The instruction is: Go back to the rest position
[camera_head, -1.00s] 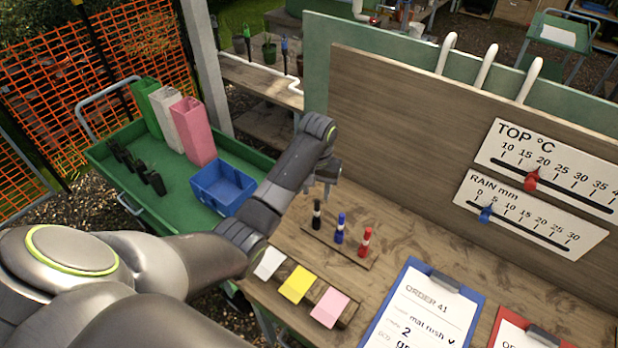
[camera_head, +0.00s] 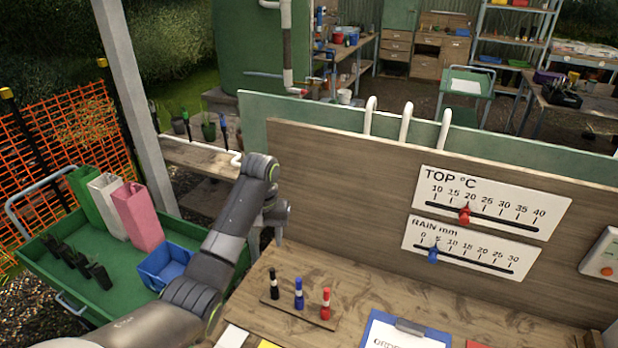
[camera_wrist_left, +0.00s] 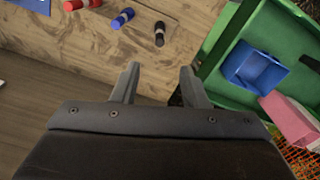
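My left arm comes in from the lower left in the head view. Its gripper (camera_head: 278,228) hangs in the air above the back left of the wooden bench (camera_head: 390,295), near the upright board. In the left wrist view the two fingers of my left gripper (camera_wrist_left: 160,80) stand apart with nothing between them. My right gripper is in neither view.
The wooden board (camera_head: 330,180) with two slider scales stands behind the bench. A green cart (camera_head: 105,300) at left holds a blue bin (camera_head: 165,268) and tall pink, white and green containers. A blue clipboard (camera_head: 370,325) lies at the front.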

